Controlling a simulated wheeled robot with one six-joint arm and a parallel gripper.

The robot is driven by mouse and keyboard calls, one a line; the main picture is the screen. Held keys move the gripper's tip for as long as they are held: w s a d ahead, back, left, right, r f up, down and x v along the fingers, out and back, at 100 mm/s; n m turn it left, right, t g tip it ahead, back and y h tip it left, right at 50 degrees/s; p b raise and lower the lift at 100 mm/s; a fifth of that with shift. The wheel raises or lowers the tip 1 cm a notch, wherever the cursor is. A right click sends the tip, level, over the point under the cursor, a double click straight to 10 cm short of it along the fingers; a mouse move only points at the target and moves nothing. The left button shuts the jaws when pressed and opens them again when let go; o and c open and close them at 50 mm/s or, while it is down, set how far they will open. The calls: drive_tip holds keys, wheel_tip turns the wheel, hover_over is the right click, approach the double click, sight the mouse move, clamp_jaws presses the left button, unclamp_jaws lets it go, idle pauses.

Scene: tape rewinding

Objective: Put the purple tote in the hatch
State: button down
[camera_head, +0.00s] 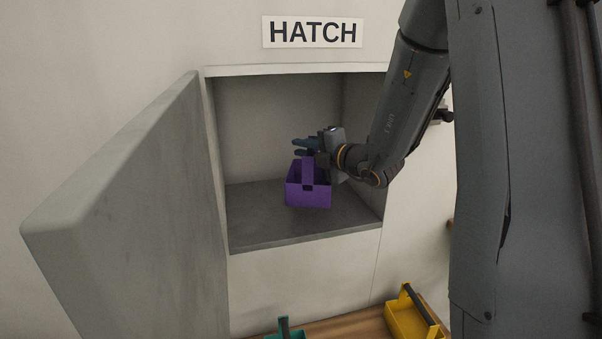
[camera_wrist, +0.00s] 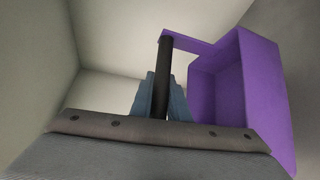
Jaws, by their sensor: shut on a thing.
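The purple tote (camera_head: 308,195) is inside the open hatch (camera_head: 250,215), upright, at or just above its grey floor; I cannot tell if it touches. My gripper (camera_head: 306,147) is in the hatch opening, shut on the tote's handle above the box. In the wrist view my gripper's fingers (camera_wrist: 161,98) close around the dark bar of the handle, and the purple tote (camera_wrist: 235,85) hangs to the right of them. The hatch walls (camera_wrist: 110,40) surround it in that view.
The grey hatch door (camera_head: 130,200) stands swung open to the left. A HATCH sign (camera_head: 312,32) is on the wall above. Below, a yellow tote (camera_head: 412,318) and a teal tote (camera_head: 285,334) are at a wooden surface (camera_head: 345,326). The hatch floor is free on both sides of the purple tote.

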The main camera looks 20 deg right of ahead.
sight(293, 165)
drive_tip(key=shift+f+p, duration=0.4)
drive_tip(key=shift+f, duration=2.5)
drive_tip(key=c, duration=1.7)
unclamp_jaws()
drive_tip(key=shift+f, duration=0.1)
drive_tip(key=shift+s+d+r, duration=0.1)
drive_tip(key=shift+s+r, duration=0.05)
drive_tip(key=shift+r, duration=0.05)
drive_tip(key=b+v, duration=0.1)
drive_tip(key=v, duration=0.9)
drive_tip(key=shift+s+b, duration=0.15)
drive_tip(key=shift+b, duration=0.25)
drive_tip(key=shift+s+d+r, duration=0.15)
drive_tip(key=shift+s+d, duration=0.15)
drive_tip(key=shift+s, duration=0.4)
